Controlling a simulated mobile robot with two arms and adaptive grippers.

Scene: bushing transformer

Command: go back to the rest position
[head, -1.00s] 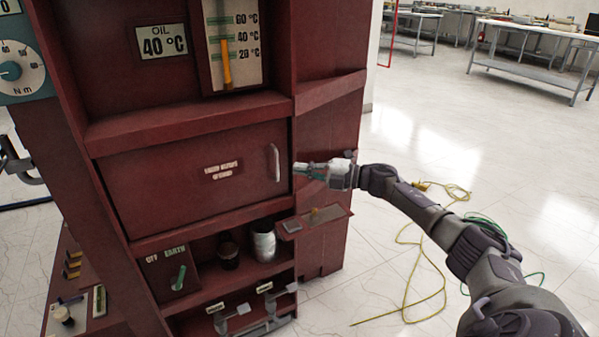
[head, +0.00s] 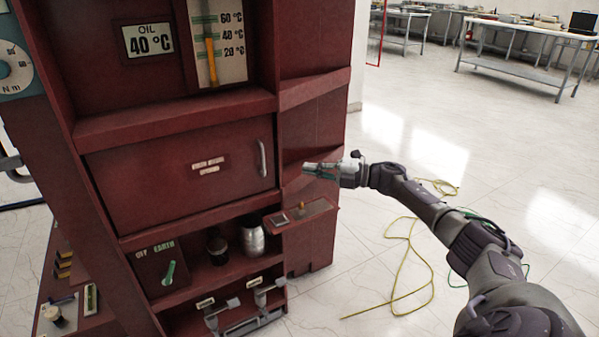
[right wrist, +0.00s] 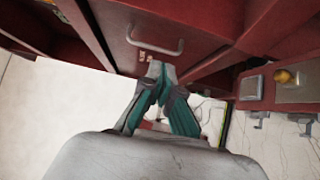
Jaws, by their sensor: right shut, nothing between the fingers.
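My right gripper (head: 308,169) is shut and empty in the head view. It hangs to the right of the red cabinet's closed door (head: 185,175), apart from the door's metal handle (head: 262,158). In the right wrist view the teal and grey fingers (right wrist: 160,72) meet at their tips, below the handle (right wrist: 155,48) in the picture. My left gripper does not show clearly in the head view; only a bit of dark metal is at the left edge.
A small shelf (head: 318,209) juts from the cabinet below my right gripper. An open bay holds a silver can (head: 252,236) and a green earth switch (head: 169,272). Yellow cable (head: 405,285) lies on the open floor at right. A workbench (head: 525,50) stands far back.

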